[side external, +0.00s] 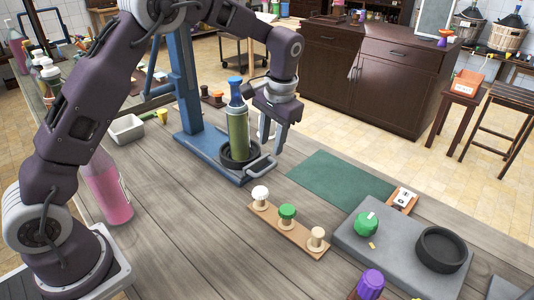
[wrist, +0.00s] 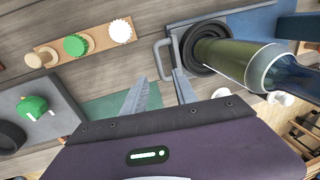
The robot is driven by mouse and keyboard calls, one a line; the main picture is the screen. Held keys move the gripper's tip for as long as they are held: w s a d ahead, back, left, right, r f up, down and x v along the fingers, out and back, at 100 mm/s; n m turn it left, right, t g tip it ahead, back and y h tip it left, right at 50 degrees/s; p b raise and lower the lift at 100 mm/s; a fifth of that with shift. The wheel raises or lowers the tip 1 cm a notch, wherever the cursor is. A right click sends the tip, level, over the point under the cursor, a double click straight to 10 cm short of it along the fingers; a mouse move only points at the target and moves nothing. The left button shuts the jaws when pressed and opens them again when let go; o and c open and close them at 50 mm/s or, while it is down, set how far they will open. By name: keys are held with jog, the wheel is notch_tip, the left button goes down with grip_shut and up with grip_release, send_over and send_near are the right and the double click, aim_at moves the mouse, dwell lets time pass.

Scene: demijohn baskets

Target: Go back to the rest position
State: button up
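My gripper (side external: 272,138) hangs over the workbench, just right of a green bottle (side external: 238,132) with a blue top. Its two fingers point down and stand apart with nothing between them. In the wrist view the gripper (wrist: 160,80) shows the same empty gap, and the bottle (wrist: 235,62) lies close to the right finger. The bottle stands upright in a black ring (side external: 222,156) on the base of a blue stand (side external: 188,90). I cannot tell whether the finger touches the bottle.
A wooden strip (side external: 290,232) with white, green and tan stoppers lies in front. A green mat (side external: 340,180) lies to the right, with a grey slab (side external: 400,250) holding a green piece (side external: 366,225) and a black ring (side external: 441,248). A pink bottle (side external: 108,190) stands at left.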

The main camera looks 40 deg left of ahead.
jog(key=s+r+t+h, duration=0.1)
jog(key=s+r+t, duration=0.1)
jog(key=s+r, duration=1.1)
jog(key=s+d+t+h, duration=0.1)
jog(key=s+d+t, duration=0.1)
jog(key=s, duration=1.7)
jog(key=shift+d+f+t, duration=0.25)
jog(key=shift+t, duration=0.45)
